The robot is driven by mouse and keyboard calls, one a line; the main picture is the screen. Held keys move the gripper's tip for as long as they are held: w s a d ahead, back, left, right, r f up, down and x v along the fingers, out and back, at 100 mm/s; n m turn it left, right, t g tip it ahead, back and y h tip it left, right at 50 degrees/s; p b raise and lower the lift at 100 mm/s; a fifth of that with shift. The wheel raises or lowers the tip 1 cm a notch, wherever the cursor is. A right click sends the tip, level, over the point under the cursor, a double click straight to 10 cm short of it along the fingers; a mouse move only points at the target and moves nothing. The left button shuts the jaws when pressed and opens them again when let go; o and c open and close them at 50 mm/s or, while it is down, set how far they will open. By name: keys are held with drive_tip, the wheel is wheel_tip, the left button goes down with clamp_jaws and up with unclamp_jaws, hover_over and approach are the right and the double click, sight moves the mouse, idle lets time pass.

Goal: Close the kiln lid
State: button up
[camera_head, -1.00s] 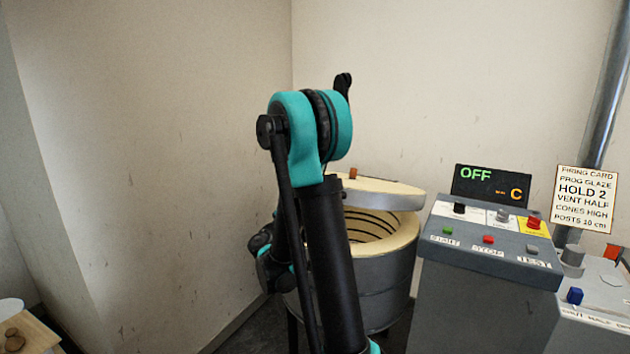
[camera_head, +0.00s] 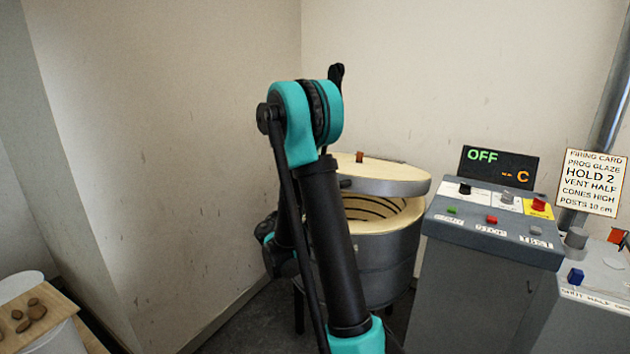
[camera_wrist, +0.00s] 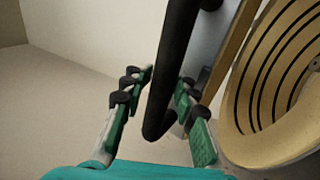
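The kiln (camera_head: 385,265) is a grey drum with a cream rim and dark coils inside. Its cream-topped lid (camera_head: 400,172) is raised at an angle, leaving a gap in front. In the wrist view the kiln's open mouth (camera_wrist: 245,125) is at the right. My gripper (camera_wrist: 168,80) is open, with one finger on each side of a thick black bar (camera_wrist: 178,60), which looks like the lid's handle. I cannot tell whether either finger touches it. In the head view my arm hides the gripper and part of the kiln.
A grey control panel (camera_head: 490,222) with buttons and a display (camera_head: 497,167) reading OFF stands right of the kiln. A firing card (camera_head: 592,182) is farther right. A board with brown lumps (camera_head: 35,313) is at the lower left. Walls stand close behind and left.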

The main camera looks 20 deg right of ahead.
drive_tip(key=shift+o, duration=1.3)
drive_tip(key=shift+d, duration=0.1)
drive_tip(key=shift+r, duration=4.95)
